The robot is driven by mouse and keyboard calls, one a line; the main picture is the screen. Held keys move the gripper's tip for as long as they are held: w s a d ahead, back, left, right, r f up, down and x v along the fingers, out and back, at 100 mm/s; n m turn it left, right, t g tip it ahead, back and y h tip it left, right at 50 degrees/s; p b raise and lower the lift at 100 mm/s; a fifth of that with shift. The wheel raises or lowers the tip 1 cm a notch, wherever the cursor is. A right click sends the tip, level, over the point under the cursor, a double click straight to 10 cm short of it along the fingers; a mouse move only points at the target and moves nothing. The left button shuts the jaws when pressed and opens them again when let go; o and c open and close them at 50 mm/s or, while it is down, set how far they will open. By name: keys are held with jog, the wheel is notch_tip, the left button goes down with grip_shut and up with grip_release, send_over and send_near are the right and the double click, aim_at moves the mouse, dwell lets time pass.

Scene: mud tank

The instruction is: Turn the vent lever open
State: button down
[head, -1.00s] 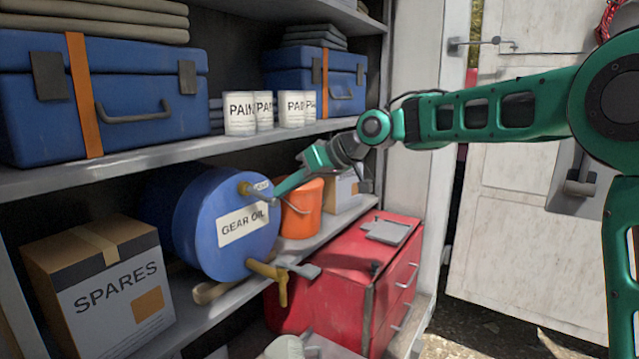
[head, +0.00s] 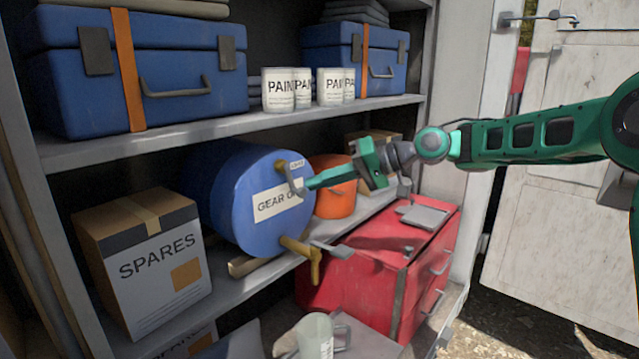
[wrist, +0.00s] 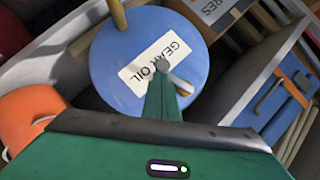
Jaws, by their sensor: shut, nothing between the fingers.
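A blue gear oil drum (head: 232,205) lies on its side on the lower shelf, its labelled end facing out. Near the top of that end is a brass vent fitting (head: 281,168) beside a small label. A thin grey vent lever (head: 293,181) slants down from it. My green gripper (head: 308,184) is shut and empty, its tip at the lever's lower end; I cannot tell whether they touch.
A brass tap (head: 301,251) projects low on the drum. An orange bucket (head: 333,200) stands right of it, behind my gripper. A spares box (head: 150,265) is left, and a red tool chest (head: 372,275) below. The upper shelf (head: 190,133) runs above.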

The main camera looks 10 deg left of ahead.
jog(key=shift+r, duration=0.15)
jog(key=shift+r, duration=0.65)
jog(key=w+r+v, duration=0.1)
jog(key=w+v, duration=0.1)
jog(key=v, duration=1.1)
jog(key=shift+a+r, duration=0.3)
jog(key=shift+a, duration=0.1)
jog(key=shift+w, duration=0.1)
